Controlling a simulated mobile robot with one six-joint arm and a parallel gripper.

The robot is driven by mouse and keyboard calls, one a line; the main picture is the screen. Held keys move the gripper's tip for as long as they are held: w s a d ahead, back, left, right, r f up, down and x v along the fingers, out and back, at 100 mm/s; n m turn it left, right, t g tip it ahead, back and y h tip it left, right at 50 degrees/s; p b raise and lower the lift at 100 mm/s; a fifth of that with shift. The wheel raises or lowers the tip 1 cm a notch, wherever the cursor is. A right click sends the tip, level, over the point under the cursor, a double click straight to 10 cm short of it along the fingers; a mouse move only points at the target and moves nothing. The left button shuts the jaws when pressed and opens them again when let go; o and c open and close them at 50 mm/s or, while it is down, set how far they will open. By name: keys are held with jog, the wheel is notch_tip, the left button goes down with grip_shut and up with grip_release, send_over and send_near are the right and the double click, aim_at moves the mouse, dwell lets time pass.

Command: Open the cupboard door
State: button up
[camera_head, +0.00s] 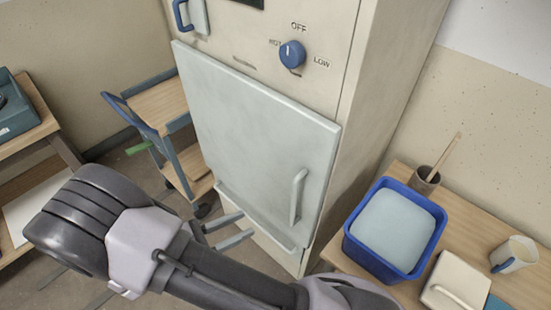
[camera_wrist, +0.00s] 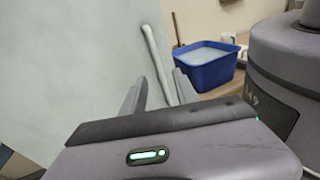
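The cupboard door (camera_head: 245,125) is a pale grey-green panel on a tall cream cabinet, and it looks closed. Its upright bar handle (camera_head: 298,196) is near the lower right edge. In the wrist view the door (camera_wrist: 75,60) fills the left side and the handle (camera_wrist: 154,55) runs down behind the fingers. My gripper (camera_head: 248,223) is open and empty, left of the handle and slightly lower in the head view. In the wrist view my gripper's two fingers (camera_wrist: 160,76) stand apart, and the handle shows in the gap beyond them. Contact with the handle cannot be told.
A blue dial (camera_head: 292,54) and a small blue handle (camera_head: 181,15) are above the door. A blue tub (camera_head: 353,247) with a pale lid or contents, a mug (camera_head: 515,254) and a brush pot (camera_head: 424,181) stand on the right table. A trolley (camera_head: 160,104) stands left.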

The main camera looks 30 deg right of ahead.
aim_at(292, 198)
jog(key=shift+n+t+h, duration=0.4)
jog(key=shift+n+t, duration=0.4)
jog(key=d+b, duration=0.1)
jog(key=d, duration=0.4)
jog(key=w+d+b, duration=0.1)
jog(key=d+b, duration=0.1)
jog(key=d, duration=0.4)
jog(key=w+d+f+b, duration=0.1)
jog(key=d+b, duration=0.1)
jog(key=d, duration=0.3)
jog(key=shift+d, duration=0.25)
grip_shut()
